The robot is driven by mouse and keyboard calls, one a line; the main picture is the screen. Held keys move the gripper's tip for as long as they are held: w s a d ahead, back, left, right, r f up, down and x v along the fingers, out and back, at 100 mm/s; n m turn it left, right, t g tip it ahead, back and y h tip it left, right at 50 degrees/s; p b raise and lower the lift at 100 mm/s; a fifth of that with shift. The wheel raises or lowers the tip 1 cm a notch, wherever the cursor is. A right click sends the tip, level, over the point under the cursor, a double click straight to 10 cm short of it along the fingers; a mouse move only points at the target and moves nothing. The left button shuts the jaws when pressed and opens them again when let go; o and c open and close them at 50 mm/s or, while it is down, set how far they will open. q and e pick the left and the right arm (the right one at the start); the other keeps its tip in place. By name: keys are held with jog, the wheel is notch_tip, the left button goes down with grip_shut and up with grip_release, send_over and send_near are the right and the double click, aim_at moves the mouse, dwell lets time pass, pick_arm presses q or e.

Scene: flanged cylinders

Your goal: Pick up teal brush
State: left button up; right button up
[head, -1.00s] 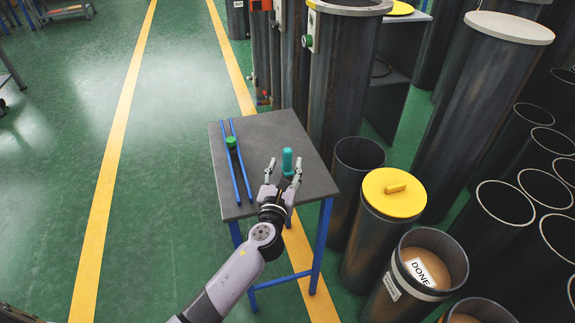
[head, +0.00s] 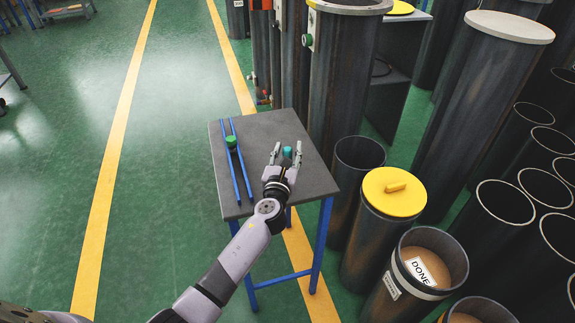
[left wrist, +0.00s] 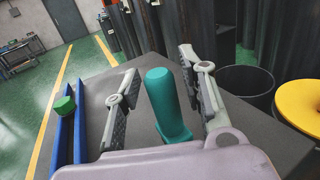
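The teal brush (left wrist: 166,100) stands upright on the small grey-topped table (head: 262,128), its handle up. In the head view the top of the teal brush (head: 288,152) shows between the fingers and its lower part is hidden by my left gripper (head: 286,152). In the left wrist view my left gripper (left wrist: 163,92) is open, with one finger on each side of the brush. A gap shows between the left finger and the brush; the right finger is closer to it. My right gripper is not in view.
Two blue rails (head: 238,165) with a green piece (head: 231,142) lie on the table's left side. Dark cylinders stand close to its right, one with a yellow lid (head: 394,192). The green floor to the left is open.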

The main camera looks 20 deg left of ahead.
pick_arm(q)
grip_shut()
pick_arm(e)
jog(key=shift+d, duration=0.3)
pick_arm(q)
notch_tip(320, 180, up, 10)
jog(key=p, duration=0.5)
jog(key=shift+r, duration=0.2)
notch_tip(320, 180, up, 10)
jog(key=p, duration=0.1)
jog(key=shift+f+p, duration=0.2)
jog(key=shift+p, duration=0.15)
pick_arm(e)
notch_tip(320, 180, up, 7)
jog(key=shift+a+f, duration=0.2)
